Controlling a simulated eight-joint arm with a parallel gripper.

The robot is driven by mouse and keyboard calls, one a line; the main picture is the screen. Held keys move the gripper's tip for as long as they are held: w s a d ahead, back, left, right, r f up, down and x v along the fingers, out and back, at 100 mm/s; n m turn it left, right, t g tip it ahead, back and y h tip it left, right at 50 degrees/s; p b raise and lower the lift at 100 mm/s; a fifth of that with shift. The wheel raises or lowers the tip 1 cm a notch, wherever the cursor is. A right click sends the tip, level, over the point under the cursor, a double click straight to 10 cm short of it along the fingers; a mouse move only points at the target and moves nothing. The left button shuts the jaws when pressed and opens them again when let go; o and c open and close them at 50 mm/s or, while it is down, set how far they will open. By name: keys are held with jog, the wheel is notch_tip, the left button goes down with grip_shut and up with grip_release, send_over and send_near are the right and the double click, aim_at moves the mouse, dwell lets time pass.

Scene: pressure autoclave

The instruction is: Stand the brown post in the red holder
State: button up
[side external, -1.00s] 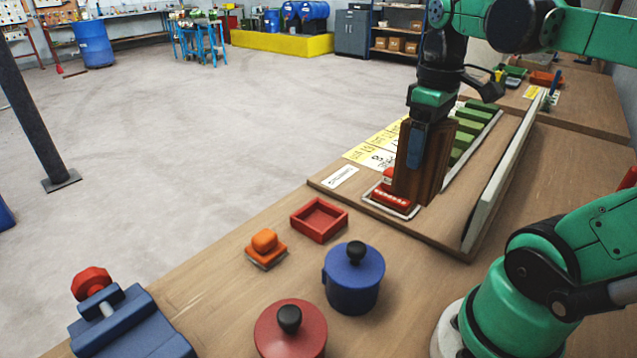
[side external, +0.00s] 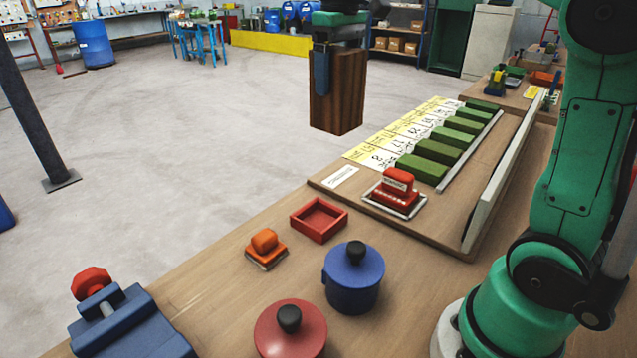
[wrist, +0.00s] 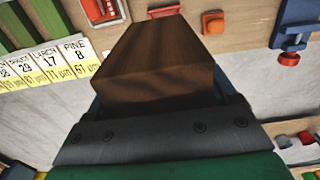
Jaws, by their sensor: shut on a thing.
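The brown post (side external: 338,95) is a dark wooden block held upright in the air, well above bench height. My gripper (side external: 323,85) is shut on its upper part; one blue finger shows against its left side. The post also fills the middle of the wrist view (wrist: 155,60). The red holder (side external: 319,232) is a shallow, open square tray, empty on the bench near its left edge. In the side view it lies below the post, apart from it. In the wrist view the holder (wrist: 163,12) is partly hidden behind the post.
An orange-handled block (side external: 265,247), a blue lidded pot (side external: 354,280) and a red lidded pot (side external: 290,332) stand near the holder. A red stamp-like piece (side external: 397,190) sits on the board with several green blocks (side external: 438,151). A blue vise (side external: 130,325) is at front left.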

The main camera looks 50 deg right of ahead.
jog(key=shift+w+a+f, duration=0.15)
jog(key=shift+w+a, duration=0.15)
jog(key=shift+w, duration=0.25)
jog(key=shift+w+a+f, duration=0.1)
jog(key=shift+w+a, duration=0.15)
jog(key=shift+w, duration=0.25)
notch_tip(320, 180, down, 20)
jog(key=shift+w, duration=0.15)
jog(key=shift+f, duration=0.1)
jog(key=o, duration=1.4)
jog(key=shift+o, duration=0.2)
